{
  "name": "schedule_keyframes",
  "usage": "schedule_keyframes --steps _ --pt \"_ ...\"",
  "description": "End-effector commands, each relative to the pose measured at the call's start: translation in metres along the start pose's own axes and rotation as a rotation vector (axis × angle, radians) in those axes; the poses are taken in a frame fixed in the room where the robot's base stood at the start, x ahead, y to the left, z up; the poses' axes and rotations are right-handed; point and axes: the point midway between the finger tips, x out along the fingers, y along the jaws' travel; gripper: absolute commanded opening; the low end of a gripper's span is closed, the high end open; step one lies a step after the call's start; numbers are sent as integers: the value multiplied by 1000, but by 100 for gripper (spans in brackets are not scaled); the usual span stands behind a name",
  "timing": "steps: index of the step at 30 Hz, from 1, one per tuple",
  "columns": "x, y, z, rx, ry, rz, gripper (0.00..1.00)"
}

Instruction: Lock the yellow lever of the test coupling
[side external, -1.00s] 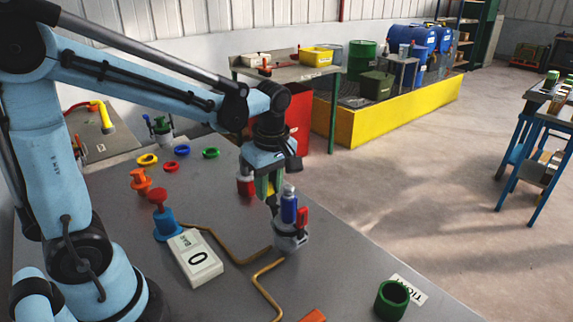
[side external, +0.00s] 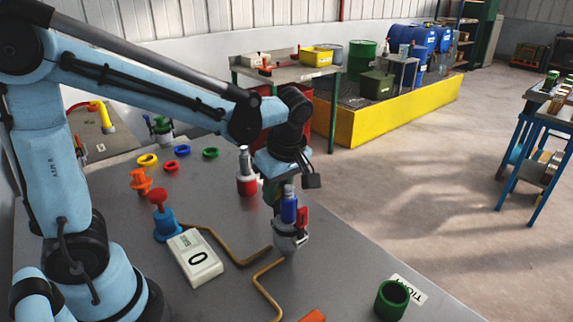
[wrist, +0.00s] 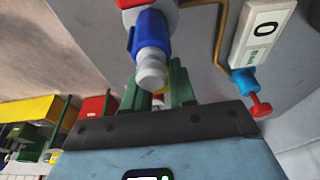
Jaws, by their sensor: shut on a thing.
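The test coupling stands on the grey bench with a blue body (side external: 289,207), a grey base (side external: 289,238) and a red lever (side external: 302,219) on its right side. In the wrist view the blue body (wrist: 152,30) ends in a pale round tip toward me. My gripper (side external: 271,198) is low, right behind and left of the coupling, partly hidden by it. In the wrist view its two green fingers (wrist: 158,92) are shut on the yellow lever (wrist: 161,93), of which only a small piece shows between them. The lever's angle is hidden.
A red and grey fitting (side external: 246,178) stands close behind my gripper. A gauge box (side external: 195,257) reading 0, a blue valve with a red knob (side external: 166,222) and brass pipe (side external: 228,255) lie left. A green cup (side external: 391,300) stands front right.

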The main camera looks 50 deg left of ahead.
Motion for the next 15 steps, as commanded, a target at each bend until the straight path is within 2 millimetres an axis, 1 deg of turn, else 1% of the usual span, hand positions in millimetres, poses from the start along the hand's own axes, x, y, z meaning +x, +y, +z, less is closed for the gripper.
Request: schedule_keyframes --steps 1,5,6,10,15 --pt "-1 0 6 8 -18 0 0" --pt "-1 0 6 8 -18 0 0" --pt "-1 0 6 8 -18 0 31" --pt "-1 0 5 8 -17 0 51" --pt "-1 0 4 6 -14 0 51"
